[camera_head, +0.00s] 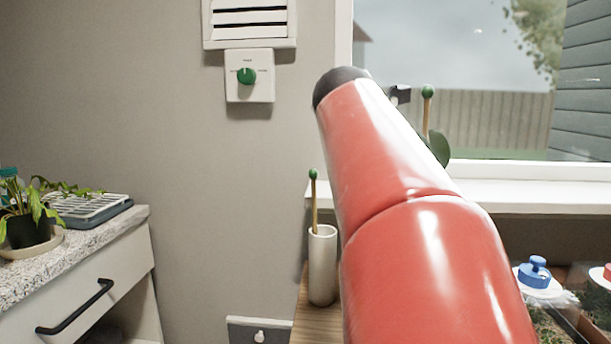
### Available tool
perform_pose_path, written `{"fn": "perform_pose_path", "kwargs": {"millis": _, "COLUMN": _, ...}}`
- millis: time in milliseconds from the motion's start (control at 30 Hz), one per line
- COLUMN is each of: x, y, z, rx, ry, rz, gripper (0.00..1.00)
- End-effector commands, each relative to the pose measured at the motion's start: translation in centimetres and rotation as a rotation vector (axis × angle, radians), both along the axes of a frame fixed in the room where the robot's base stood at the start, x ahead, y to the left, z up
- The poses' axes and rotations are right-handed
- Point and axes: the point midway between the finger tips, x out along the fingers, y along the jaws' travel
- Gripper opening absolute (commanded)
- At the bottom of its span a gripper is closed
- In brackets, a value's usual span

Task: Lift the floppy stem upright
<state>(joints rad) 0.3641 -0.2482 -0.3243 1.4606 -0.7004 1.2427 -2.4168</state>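My red arm fills the middle of the head view and hides much behind it. A small dark piece (400,95) past its upper end looks like part of my gripper; its fingertips are hidden. Just right of it stands an upright wooden stake with a green ball tip (428,92). A dark green leaf (439,148) shows beside this stake, partly behind my arm. The stem it belongs to, its pot and any contact with my gripper are hidden. I cannot tell whether the stem leans or stands.
A pale cylindrical holder (322,265) with another green-tipped stake (314,190) stands on a wooden surface (309,318). At left, a counter (75,250) bears a drooping potted plant (30,225) and a grey tray (92,210). Blue-knobbed glassware (535,272) stands lower right, below the windowsill (540,194).

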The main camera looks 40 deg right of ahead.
Motion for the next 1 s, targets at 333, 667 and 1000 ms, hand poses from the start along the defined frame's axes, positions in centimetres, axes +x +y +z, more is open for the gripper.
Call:
{"fn": "perform_pose_path", "kwargs": {"millis": 333, "x": -0.39, "y": -0.31, "z": -0.08, "rx": 0.017, "ry": -0.016, "rz": 0.000, "gripper": 0.00}}
{"fn": "perform_pose_path", "kwargs": {"millis": 667, "x": -0.37, "y": -0.31, "z": -0.09, "rx": 0.017, "ry": -0.015, "rz": -0.001, "gripper": 0.25}}
{"fn": "perform_pose_path", "kwargs": {"millis": 1000, "x": -0.37, "y": -0.18, "z": 0.07, "rx": 0.015, "ry": -0.016, "rz": 0.000, "gripper": 0.31}}
